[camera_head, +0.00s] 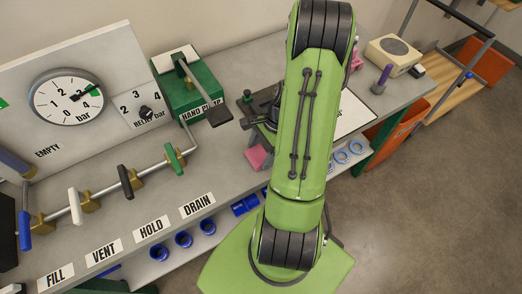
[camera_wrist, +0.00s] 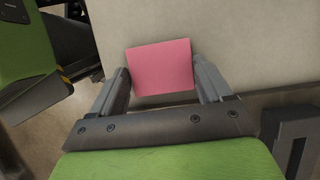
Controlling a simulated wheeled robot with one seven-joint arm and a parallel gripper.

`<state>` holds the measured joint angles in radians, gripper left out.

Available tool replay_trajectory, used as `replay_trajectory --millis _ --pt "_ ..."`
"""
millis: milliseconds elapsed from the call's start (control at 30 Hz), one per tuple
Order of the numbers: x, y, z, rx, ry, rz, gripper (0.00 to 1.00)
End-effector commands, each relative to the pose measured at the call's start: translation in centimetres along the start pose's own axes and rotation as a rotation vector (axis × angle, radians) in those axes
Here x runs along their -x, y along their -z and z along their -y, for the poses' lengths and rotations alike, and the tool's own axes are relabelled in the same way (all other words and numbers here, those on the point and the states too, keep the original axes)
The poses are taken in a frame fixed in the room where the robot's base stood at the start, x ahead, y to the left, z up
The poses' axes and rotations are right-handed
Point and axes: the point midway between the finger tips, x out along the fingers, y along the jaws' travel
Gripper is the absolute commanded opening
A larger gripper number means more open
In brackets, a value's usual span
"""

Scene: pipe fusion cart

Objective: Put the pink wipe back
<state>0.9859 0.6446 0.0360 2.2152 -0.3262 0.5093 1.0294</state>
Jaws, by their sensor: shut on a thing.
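The pink wipe (camera_wrist: 160,67) is a flat pink square between the two fingers of my gripper (camera_wrist: 162,80) in the wrist view. My gripper is shut on it, with a finger at each side edge. In the head view the pink wipe (camera_head: 258,157) shows just left of my green arm, over the cart's grey top. My gripper is mostly hidden behind my arm there. I cannot tell whether the wipe touches the surface under it.
A green hand pump (camera_head: 190,92) stands at the back. A valve row with a green lever (camera_head: 174,158) lies to the left, above the FILL, VENT, HOLD and DRAIN labels. A purple marker-like object (camera_head: 383,78) stands at the right. Blue fittings (camera_head: 184,239) sit below the front edge.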

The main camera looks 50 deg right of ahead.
Motion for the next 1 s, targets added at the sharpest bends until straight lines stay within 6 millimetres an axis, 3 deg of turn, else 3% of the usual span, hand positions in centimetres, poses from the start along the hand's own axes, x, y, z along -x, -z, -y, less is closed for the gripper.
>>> replay_trajectory --millis 167,200,333,833,1000 --pt "-0.3 0.1 0.0 0.000 0.000 0.000 0.50" --pt "-0.2 0.1 0.0 0.000 0.000 0.000 0.83" --pt "-0.2 0.1 0.0 -0.001 -0.001 0.000 1.00" --pt "0.0 0.0 0.0 -0.002 -0.002 0.001 1.00" --pt "2.8 -0.1 0.1 -0.001 0.005 -0.003 1.00"
